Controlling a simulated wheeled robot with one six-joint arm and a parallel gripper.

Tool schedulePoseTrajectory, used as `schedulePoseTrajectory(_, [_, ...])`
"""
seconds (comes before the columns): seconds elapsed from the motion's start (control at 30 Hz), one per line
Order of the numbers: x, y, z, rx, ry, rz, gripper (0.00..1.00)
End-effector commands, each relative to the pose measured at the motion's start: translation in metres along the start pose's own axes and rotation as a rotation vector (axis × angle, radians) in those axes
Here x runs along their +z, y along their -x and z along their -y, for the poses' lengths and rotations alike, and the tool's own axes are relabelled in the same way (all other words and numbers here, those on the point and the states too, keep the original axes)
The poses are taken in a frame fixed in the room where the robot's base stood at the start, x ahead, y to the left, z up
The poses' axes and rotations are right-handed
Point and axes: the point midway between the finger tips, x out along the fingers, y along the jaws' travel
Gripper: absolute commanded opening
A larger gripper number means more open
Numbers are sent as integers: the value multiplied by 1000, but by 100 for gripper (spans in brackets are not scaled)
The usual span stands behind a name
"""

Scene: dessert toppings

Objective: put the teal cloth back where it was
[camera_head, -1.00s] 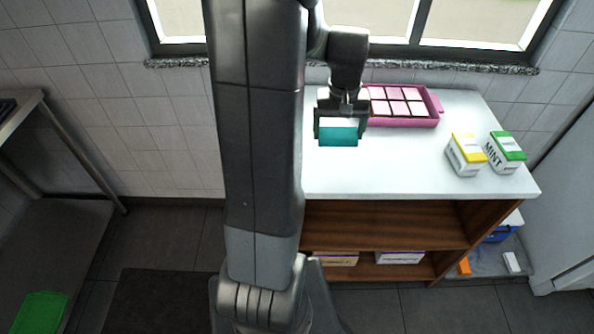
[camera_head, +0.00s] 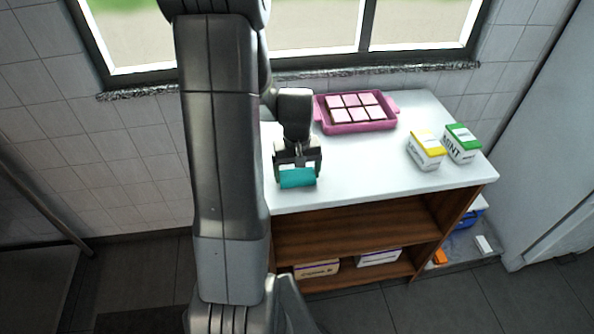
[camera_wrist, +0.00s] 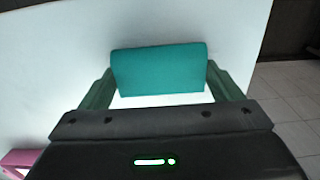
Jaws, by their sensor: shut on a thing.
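The teal cloth (camera_head: 298,178) is a small folded block held between the fingers of my gripper (camera_head: 297,172). In the head view it shows over the front left part of the white counter (camera_head: 350,180). In the wrist view the cloth (camera_wrist: 158,70) spans the gap between the two fingers of my gripper (camera_wrist: 160,90), with the white counter top behind it. I cannot tell whether the cloth touches the counter or hangs above it.
A pink tray (camera_head: 357,127) of pink-topped squares stands at the counter's back. A yellow-topped carton (camera_head: 426,152) and a green-topped mint carton (camera_head: 461,145) stand at the right. Boxes (camera_head: 317,269) lie on the lower shelf. The counter's middle is clear.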

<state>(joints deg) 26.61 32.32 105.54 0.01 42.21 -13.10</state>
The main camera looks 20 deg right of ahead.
Motion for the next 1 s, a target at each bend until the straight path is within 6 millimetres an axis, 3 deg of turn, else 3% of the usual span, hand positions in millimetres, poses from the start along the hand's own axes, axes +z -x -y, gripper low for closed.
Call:
schedulePoseTrajectory(0.33, [0, -5, 0, 0, 0, -1, 64])
schedulePoseTrajectory(0.37, [0, -3, 0, 0, 0, -1, 91])
schedulePoseTrajectory(0.4, [0, -3, 0, 0, 0, -1, 99])
schedulePoseTrajectory(0.77, [-1, 4, 0, 1, 0, -3, 100])
schedulePoseTrajectory(1.0, [-2, 45, 0, 2, 0, -9, 100])
